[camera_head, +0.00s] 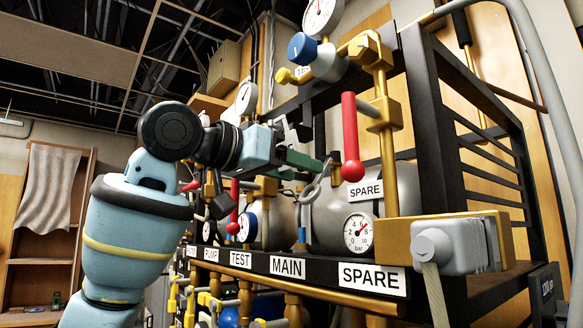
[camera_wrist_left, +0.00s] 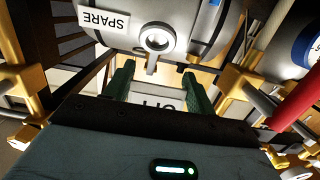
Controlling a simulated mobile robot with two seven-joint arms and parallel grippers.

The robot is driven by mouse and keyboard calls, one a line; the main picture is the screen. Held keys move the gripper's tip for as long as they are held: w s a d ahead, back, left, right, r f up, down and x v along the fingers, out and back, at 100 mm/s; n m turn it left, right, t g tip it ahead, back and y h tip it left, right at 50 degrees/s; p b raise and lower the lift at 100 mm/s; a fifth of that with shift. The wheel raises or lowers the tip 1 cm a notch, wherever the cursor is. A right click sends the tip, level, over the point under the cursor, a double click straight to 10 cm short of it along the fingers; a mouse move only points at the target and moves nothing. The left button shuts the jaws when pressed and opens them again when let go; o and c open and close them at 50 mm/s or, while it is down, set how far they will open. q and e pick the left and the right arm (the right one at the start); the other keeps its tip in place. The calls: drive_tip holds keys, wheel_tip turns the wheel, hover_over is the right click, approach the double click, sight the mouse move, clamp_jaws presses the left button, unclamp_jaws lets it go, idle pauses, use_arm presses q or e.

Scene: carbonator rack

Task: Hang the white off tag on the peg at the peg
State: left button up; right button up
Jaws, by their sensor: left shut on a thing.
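My left gripper (camera_head: 308,155) reaches in from the left in the head view, its green fingers in front of the grey SPARE tank. In the left wrist view, the gripper (camera_wrist_left: 158,70) is shut on the white off tag (camera_wrist_left: 168,96), a pale plate with dark lettering partly cut off by the wrist body. The grey ring-like part also shows in the head view (camera_head: 313,188). The tag looks apart from it. My right gripper is not in view.
A red lever (camera_head: 351,137) hangs close to the right of the fingers. A SPARE gauge (camera_head: 358,232) and the black labelled rail (camera_head: 318,271) lie below. Brass pipes and the black frame (camera_head: 424,130) crowd the right. Another red lever (camera_head: 234,207) is under the arm.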

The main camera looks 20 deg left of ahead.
use_arm(q)
drive_tip(key=shift+w+d+f, duration=0.1)
drive_tip(key=shift+f, duration=0.05)
idle(0.4)
drive_tip(key=o, duration=1.3)
drive_tip(key=v, duration=0.8)
drive_tip(key=shift+f, duration=0.15)
idle(0.9)
idle(0.5)
